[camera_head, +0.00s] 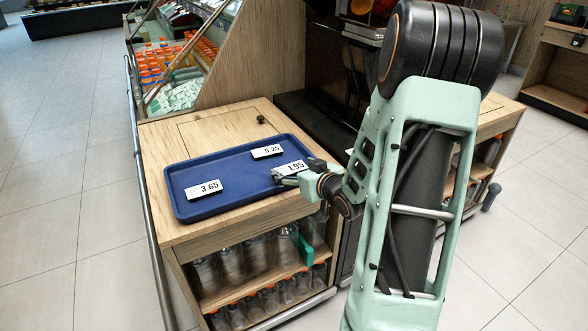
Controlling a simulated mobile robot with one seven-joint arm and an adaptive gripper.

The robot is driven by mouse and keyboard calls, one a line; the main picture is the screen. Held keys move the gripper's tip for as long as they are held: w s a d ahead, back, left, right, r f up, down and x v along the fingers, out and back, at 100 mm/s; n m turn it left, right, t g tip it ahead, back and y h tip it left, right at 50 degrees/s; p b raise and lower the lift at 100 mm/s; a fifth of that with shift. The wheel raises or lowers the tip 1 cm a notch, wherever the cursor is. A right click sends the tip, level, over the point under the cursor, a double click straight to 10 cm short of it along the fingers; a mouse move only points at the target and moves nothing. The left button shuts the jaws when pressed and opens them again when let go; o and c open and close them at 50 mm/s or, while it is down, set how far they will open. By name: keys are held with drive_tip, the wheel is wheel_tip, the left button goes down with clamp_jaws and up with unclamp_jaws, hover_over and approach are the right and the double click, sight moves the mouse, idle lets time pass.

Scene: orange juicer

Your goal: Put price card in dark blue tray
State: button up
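The dark blue tray (231,170) lies on the wooden counter. A white price card reading 3.65 (203,189) lies in its left part. A card reading 5.25 (267,151) is in the tray near its far edge. A card reading 1.95 (293,167) shows over the tray's right end, right beside my gripper (282,178). My gripper reaches in from the right at the tray's right end. The fingers are small and partly hidden, so I cannot tell whether they grip the 1.95 card or whether that card touches the tray.
The wooden counter (170,140) has a small dark knob (261,119) behind the tray. Shelves below hold clear bottles (232,265). Orange-capped juice bottles (155,65) stand in a display at the back left. A dark machine (325,115) stands behind my arm. A metal rail (147,200) runs along the left.

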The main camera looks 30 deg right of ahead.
drive_tip(key=shift+s+a+f, duration=0.3)
drive_tip(key=shift+s+f, duration=0.05)
drive_tip(key=shift+f, duration=0.3)
drive_tip(key=shift+r+p, duration=0.5)
drive_tip(key=r+p+v, duration=0.1)
drive_tip(key=p+v, duration=0.9)
drive_tip(key=v, duration=0.1)
drive_tip(key=shift+s+d+r, duration=0.15)
drive_tip(key=shift+r, duration=0.1)
